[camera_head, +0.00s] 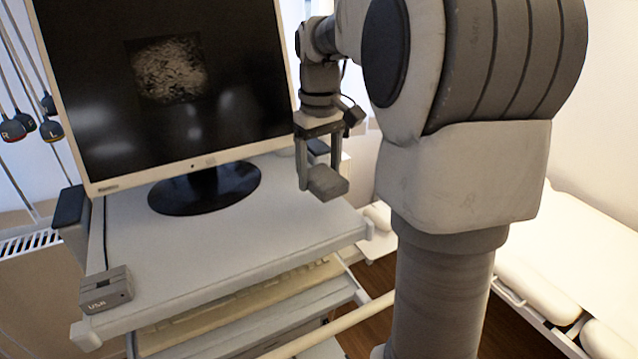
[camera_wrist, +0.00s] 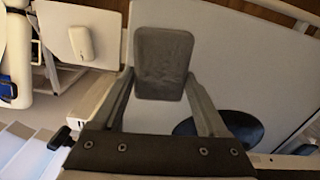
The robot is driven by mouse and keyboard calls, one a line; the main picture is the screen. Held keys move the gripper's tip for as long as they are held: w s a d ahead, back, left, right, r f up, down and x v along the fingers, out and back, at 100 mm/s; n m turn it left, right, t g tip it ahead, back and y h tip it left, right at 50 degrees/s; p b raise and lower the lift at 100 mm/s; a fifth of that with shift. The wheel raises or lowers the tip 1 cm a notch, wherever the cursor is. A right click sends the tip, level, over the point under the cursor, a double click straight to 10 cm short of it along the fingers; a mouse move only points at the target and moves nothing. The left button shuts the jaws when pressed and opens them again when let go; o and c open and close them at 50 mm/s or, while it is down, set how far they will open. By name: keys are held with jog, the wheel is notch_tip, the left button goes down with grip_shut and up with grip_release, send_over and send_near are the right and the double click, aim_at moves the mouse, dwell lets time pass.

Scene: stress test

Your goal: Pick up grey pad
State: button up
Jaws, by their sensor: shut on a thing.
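The grey pad (camera_head: 328,183) is a small block with rounded edges. My gripper (camera_head: 319,176) is shut on it and holds it above the right part of the white cart top (camera_head: 230,245). In the wrist view the pad (camera_wrist: 163,62) sits between the two fingertips of my gripper (camera_wrist: 160,78). The pad looks clear of the cart top, though the exact gap is hard to judge.
A monitor (camera_head: 165,80) on a round black base (camera_head: 205,188) stands left of my gripper. A small grey box (camera_head: 107,289) sits at the cart's front left corner. A keyboard (camera_head: 240,300) lies on a shelf below. A white bed (camera_head: 570,240) is at right.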

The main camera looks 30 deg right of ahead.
jog(key=s+a+r, duration=0.3)
jog(key=s+r, duration=0.3)
jog(key=s, duration=0.4)
jog(key=shift+s+r+b, duration=0.25)
jog(key=shift+s+b, duration=0.05)
jog(key=shift+b, duration=0.1)
